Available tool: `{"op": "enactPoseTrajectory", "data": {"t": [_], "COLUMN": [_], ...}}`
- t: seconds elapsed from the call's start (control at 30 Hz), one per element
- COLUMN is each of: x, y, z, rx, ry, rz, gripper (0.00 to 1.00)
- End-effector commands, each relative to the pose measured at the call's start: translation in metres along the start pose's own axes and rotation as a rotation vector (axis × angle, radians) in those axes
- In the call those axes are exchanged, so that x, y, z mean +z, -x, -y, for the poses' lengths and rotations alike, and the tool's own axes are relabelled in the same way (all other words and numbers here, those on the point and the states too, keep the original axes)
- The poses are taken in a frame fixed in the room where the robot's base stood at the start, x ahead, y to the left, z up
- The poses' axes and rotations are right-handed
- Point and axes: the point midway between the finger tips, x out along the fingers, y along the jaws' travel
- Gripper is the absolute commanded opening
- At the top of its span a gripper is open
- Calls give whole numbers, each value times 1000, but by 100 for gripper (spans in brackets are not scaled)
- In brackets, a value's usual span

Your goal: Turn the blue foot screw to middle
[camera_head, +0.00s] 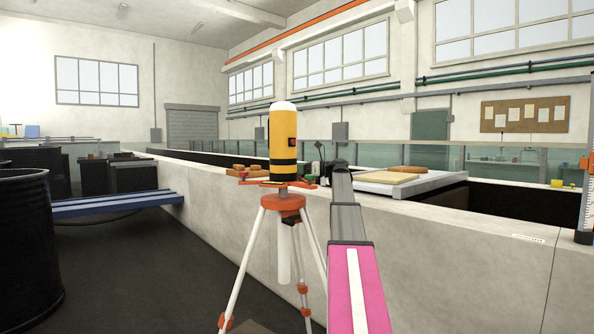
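A yellow and black instrument (283,138) with a white top stands upright on an orange and white tripod (289,203). Under it is an orange base plate (268,183). A green knob (310,178) shows at the plate's right edge and a reddish knob (243,175) at its left. I cannot make out a blue foot screw; it may be hidden or too small. My gripper (321,172) is small and dark at the far end of my arm, just right of the instrument's base. Whether it touches a screw, and its finger opening, are unclear.
A long pale wall (450,228) runs behind the tripod. A tan board (388,179) lies on a white slab behind my arm. A black drum (28,240) and a blue bench (115,203) stand left. Dark floor between drum and tripod is clear.

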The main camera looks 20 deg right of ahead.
Motion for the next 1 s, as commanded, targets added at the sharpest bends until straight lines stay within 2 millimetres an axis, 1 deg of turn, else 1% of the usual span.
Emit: {"op": "enactPoseTrajectory", "data": {"t": [0.1,0.33,0.37,0.4,0.47,0.5,0.77,1.0], "x": [0,0,0,0,0,0,0,0], "y": [-4,-4,-4,-4,-4,-4,-4,-4], "z": [0,0,0,0,0,0,-1,-3], "rx": [-1,-1,-1,-1,-1,-1,-13,-109], "ry": [0,0,0,0,0,0,0,1], "rz": [0,0,0,0,0,0,0,0], "gripper": [63,63,59,46,27,14,13,13]}}
